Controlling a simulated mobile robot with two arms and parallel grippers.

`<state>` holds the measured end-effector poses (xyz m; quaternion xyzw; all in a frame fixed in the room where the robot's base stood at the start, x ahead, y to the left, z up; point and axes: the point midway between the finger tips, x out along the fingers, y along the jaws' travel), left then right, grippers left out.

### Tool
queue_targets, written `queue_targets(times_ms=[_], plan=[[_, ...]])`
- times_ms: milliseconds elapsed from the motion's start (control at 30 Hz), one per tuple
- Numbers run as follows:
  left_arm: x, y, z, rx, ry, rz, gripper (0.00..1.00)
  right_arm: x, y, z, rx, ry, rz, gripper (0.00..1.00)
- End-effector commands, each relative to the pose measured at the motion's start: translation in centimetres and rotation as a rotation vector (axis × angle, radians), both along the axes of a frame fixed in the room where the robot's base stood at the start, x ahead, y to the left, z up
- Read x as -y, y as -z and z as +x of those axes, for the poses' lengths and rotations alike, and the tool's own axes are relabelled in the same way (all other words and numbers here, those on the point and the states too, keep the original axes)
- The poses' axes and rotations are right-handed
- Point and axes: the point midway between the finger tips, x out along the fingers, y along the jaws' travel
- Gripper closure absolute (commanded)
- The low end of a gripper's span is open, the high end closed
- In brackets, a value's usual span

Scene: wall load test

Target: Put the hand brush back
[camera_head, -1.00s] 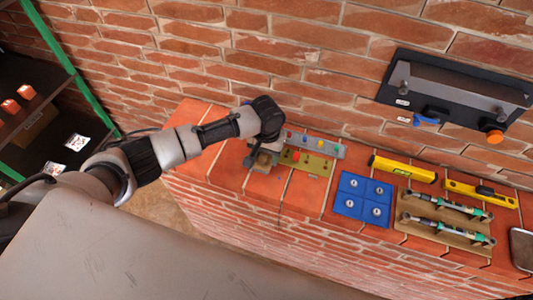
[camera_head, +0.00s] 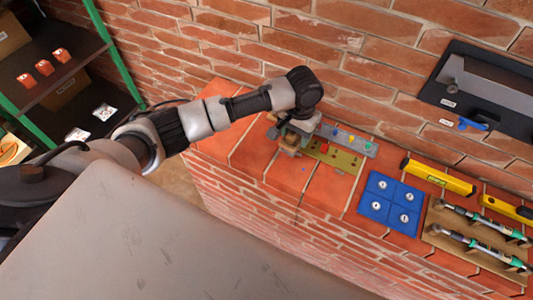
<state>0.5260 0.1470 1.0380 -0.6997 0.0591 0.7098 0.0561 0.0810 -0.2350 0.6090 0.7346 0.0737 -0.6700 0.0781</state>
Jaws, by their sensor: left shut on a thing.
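My left gripper (camera_head: 296,128) is at the left end of the brick ledge, pointing down beside the green and grey boards. It is shut on a small tan and grey thing (camera_head: 288,142), which I take to be the hand brush. My gripper hides much of it, so its bristles and handle cannot be made out. It appears to be just above the ledge. My right gripper is not in view.
On the brick ledge (camera_head: 323,192) are a green board (camera_head: 338,157), a grey strip with coloured knobs (camera_head: 352,141), a blue tile (camera_head: 378,208), a yellow level (camera_head: 440,177) and a tool rack (camera_head: 458,247). A black panel (camera_head: 440,98) hangs on the wall. Shelves (camera_head: 62,88) stand left.

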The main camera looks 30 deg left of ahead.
Motion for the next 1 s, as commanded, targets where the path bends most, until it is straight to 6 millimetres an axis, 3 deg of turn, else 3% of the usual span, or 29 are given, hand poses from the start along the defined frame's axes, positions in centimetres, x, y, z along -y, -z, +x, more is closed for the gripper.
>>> queue_targets(times_ms=[33, 100, 400, 667, 1000], plan=[[0.0, 1.2, 0.2, 0.003, 0.030, -0.004, 0.71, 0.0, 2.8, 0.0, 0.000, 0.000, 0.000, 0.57], [0.0, 0.9, 0.3, -0.001, 0.077, -0.002, 0.71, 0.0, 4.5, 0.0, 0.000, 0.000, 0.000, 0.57], [-0.4, -0.5, -0.1, -0.010, 0.228, 0.008, 0.71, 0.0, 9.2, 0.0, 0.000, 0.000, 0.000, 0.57], [-2.0, -0.5, -0.2, -0.017, 0.260, 0.013, 0.71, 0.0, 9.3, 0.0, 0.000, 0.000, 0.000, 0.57], [-9.5, 3.8, 0.3, -0.018, 0.258, 0.015, 0.71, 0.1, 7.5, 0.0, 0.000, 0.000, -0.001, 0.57]])
